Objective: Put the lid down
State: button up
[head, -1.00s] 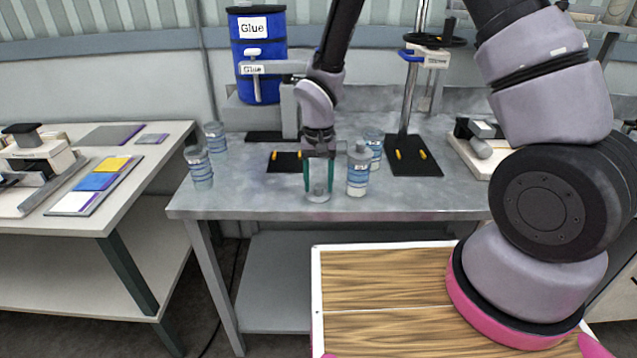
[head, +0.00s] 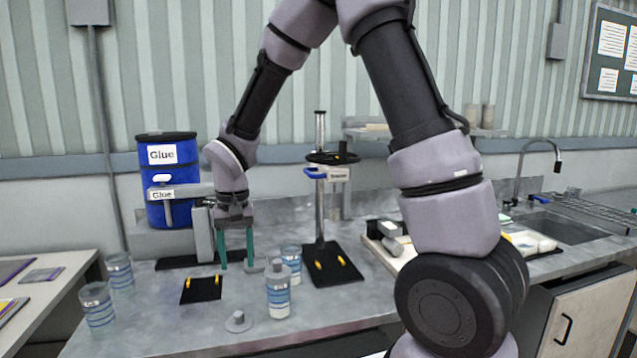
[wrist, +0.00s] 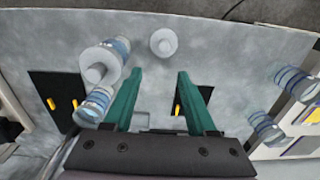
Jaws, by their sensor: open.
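A grey round lid (head: 238,321) with a small knob lies flat on the metal bench near its front edge. It also shows in the wrist view (wrist: 163,42), beyond the fingertips. My gripper (head: 237,268) is open, with two green fingers pointing down. It is empty and apart from the lid, raised above the bench and farther back than the lid. In the wrist view the gripper's fingers (wrist: 160,72) are spread with bare bench between them.
A lidded jar (head: 278,292) stands right of the lid, with a striped cup (head: 291,262) behind it. Two more cups (head: 119,272) (head: 97,305) stand at left. Black mats (head: 201,289) (head: 332,265) with yellow pieces, a clamp stand (head: 320,190) and a blue glue drum (head: 168,180) are behind.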

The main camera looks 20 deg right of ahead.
jog(key=s+d+r+m+t+y, duration=0.1)
jog(key=s+d+r+m+t, duration=0.15)
jog(key=d+r, duration=1.2)
jog(key=s+d+r+m+t+y, duration=0.1)
jog(key=s+d+r+t, duration=0.3)
jog(key=s+d+r, duration=0.3)
jog(key=v, duration=0.4)
jog(key=shift+s+a, duration=0.2)
jog(key=shift+s, duration=0.25)
